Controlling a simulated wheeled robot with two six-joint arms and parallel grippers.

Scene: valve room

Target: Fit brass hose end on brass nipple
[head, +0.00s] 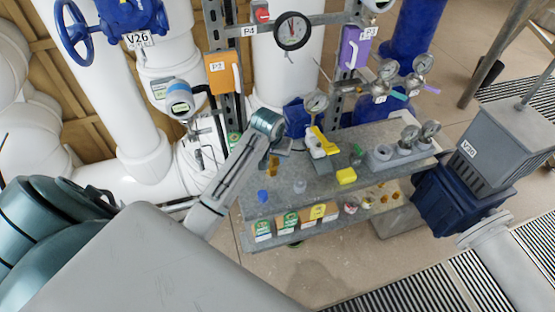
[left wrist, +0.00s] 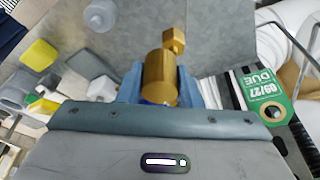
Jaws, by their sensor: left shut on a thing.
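My left gripper (head: 274,152) is over the back left part of the grey bench (head: 320,186). In the left wrist view its blue-grey fingers (left wrist: 162,88) are shut on the sides of a brass cylinder (left wrist: 160,76), which looks like the brass hose end. A narrower brass stem with a blocky head (left wrist: 173,41) shows just beyond the cylinder. I cannot tell whether it belongs to the held piece or is the brass nipple. In the head view a small brass bit (head: 273,163) shows below the wrist. My right gripper is not in view.
A blue cap (head: 262,196), a yellow block (head: 346,176) and several gauges stand on the bench. A green tag (left wrist: 270,97) and a bent metal rod are close on the right in the left wrist view. White pipes (head: 118,90) stand left of the bench.

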